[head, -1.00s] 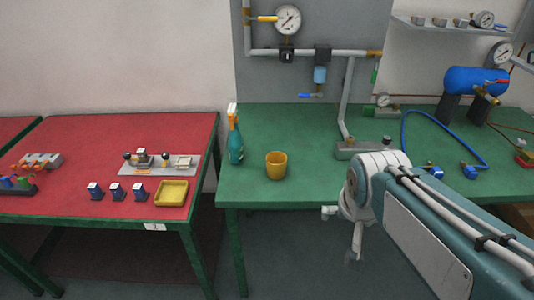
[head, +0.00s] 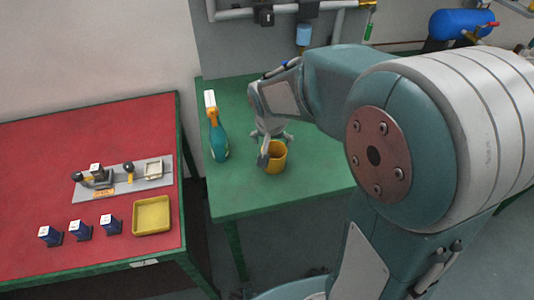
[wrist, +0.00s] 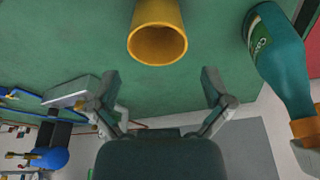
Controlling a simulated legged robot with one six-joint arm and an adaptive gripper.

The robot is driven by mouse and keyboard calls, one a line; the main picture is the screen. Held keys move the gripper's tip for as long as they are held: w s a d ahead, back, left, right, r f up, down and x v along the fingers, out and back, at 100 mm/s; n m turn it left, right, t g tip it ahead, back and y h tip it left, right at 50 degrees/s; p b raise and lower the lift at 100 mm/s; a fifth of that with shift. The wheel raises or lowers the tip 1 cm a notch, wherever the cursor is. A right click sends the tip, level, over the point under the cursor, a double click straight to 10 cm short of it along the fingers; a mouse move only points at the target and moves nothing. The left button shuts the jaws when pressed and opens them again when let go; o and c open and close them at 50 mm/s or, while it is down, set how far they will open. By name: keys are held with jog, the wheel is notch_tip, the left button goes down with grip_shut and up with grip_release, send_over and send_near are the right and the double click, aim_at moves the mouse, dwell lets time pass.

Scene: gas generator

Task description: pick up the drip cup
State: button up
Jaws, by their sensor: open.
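The drip cup is a yellow-orange open cup (head: 277,160) standing upright on the green table (head: 250,203). In the wrist view the cup (wrist: 158,40) is at the top centre, its dark open mouth facing the camera. My gripper (head: 274,145) is at the cup's upper left side in the head view and partly overlaps it. In the wrist view my gripper (wrist: 160,90) has its two fingers spread wide, with nothing between them. The cup lies beyond the fingertips there. Whether a finger touches the cup cannot be told.
A teal spray bottle (head: 218,135) with a white and orange top stands left of the cup; it also shows in the wrist view (wrist: 277,60). A red table (head: 60,150) with a yellow tray (head: 152,216) is at the left. A blue tank (head: 460,24) is at the back right.

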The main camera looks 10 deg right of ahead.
send_near(274, 157)
jog(key=shift+s+a+f, duration=0.1)
jog(key=shift+s+f, duration=0.5)
jog(key=shift+f, duration=0.05)
jog(key=shift+a+x, duration=0.15)
jog(key=shift+x, duration=1.15)
jog(key=shift+a+x, duration=0.1)
jog(key=shift+x, duration=1.15)
jog(key=shift+d, duration=0.2)
jog(key=c, duration=0.7)
